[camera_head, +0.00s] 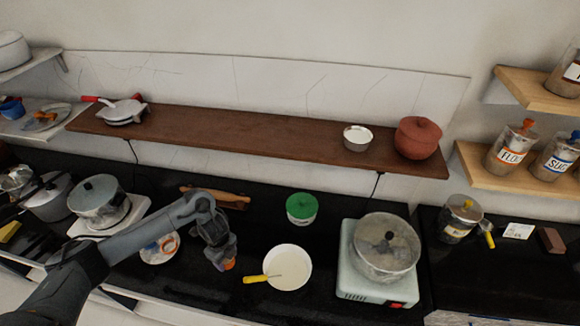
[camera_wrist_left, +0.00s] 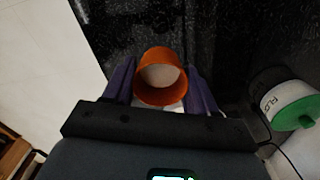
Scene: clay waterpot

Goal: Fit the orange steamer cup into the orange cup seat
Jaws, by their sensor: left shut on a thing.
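My left gripper (camera_head: 229,262) reaches in from the left over the black counter. In the left wrist view its two purple fingers (camera_wrist_left: 160,82) are shut on the orange steamer cup (camera_wrist_left: 161,92), one on each side. The cup's round mouth faces the camera and its inside looks pale at the bottom. In the head view only a small orange bit of the cup (camera_head: 229,265) shows under the fingers. I cannot make out the orange cup seat for certain. A white dish with orange and blue marks (camera_head: 160,249) lies left of the gripper, partly behind my arm. My right gripper is not in view.
A white bowl with a yellow handle (camera_head: 288,268) stands just right of the gripper. A green-lidded tub (camera_head: 301,208) is behind it, and a pot (camera_head: 386,249) sits on a pale cooker (camera_head: 352,285). A rolling pin (camera_head: 230,199) lies behind the gripper. A brown shelf (camera_head: 250,138) runs above.

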